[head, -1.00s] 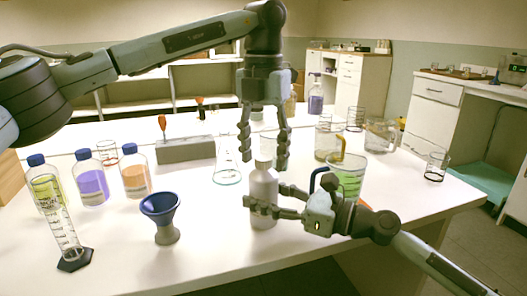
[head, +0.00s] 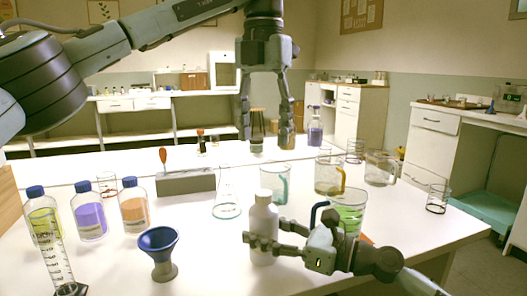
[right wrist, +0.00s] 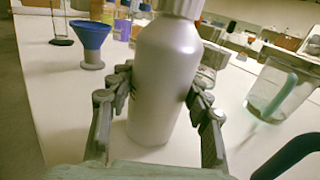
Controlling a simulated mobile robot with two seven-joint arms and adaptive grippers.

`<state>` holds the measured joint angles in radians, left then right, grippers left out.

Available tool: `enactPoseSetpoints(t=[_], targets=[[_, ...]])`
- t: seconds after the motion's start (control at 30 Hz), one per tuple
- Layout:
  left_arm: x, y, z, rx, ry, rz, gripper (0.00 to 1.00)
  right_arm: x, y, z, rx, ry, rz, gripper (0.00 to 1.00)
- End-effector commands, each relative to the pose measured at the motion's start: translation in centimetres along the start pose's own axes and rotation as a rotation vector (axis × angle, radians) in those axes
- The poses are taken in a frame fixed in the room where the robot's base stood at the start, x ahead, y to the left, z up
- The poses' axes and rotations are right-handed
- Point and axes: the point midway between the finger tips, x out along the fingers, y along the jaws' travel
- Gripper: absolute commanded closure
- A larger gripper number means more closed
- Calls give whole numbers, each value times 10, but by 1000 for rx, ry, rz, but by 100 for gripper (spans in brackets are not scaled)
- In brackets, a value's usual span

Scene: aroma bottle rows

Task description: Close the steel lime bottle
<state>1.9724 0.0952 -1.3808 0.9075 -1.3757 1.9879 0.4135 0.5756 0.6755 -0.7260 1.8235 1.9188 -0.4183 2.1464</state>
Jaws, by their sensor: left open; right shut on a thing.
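The steel bottle (head: 263,228), pale silver with a rounded shoulder, stands upright near the front middle of the table. A whitish cap (head: 264,196) sits on its neck; the ribbed cap (right wrist: 181,7) also shows at the top edge of the right wrist view, partly cut off. My right gripper (head: 266,243) is shut around the body of the bottle, with a finger on each side in the right wrist view (right wrist: 160,102). My left gripper (head: 267,137) is open and empty, raised above and apart from the cap, fingers pointing down.
A blue funnel (head: 160,250), a graduated cylinder (head: 58,262) and several blue-capped bottles (head: 90,218) stand left. A conical flask (head: 226,200) and a teal-handled beaker (head: 274,186) stand behind the bottle. A green-filled beaker (head: 349,215) stands close behind my right gripper.

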Motion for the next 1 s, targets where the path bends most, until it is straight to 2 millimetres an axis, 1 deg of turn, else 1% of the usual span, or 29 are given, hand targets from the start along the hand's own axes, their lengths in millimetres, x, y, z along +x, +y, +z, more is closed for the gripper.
enactPoseSetpoints(t=[0.13, 0.37, 0.4, 0.57, 0.87, 0.97, 1.0], targets=[[-6, 0, 0, 1, 0, 0, 46, 0, 0, 0, 0, 0, 0, 100], [-6, 0, 0, 1, 0, 0, 46, 0, 0, 0, 0, 0, 0, 100], [-6, 0, 0, 1, 0, 0, 46, 0, 0, 0, 0, 0, 0, 48], [-6, 0, 0, 1, 0, 0, 46, 0, 0, 0, 0, 0, 0, 28], [-6, 0, 0, 1, 0, 0, 46, 0, 0, 0, 0, 0, 0, 27], [-6, 0, 0, 1, 0, 0, 46, -6, 0, -1, 2, 1, -1, 27], [-6, 0, 0, 1, 0, 0, 46, -11, 0, -1, 2, 1, -2, 27]])
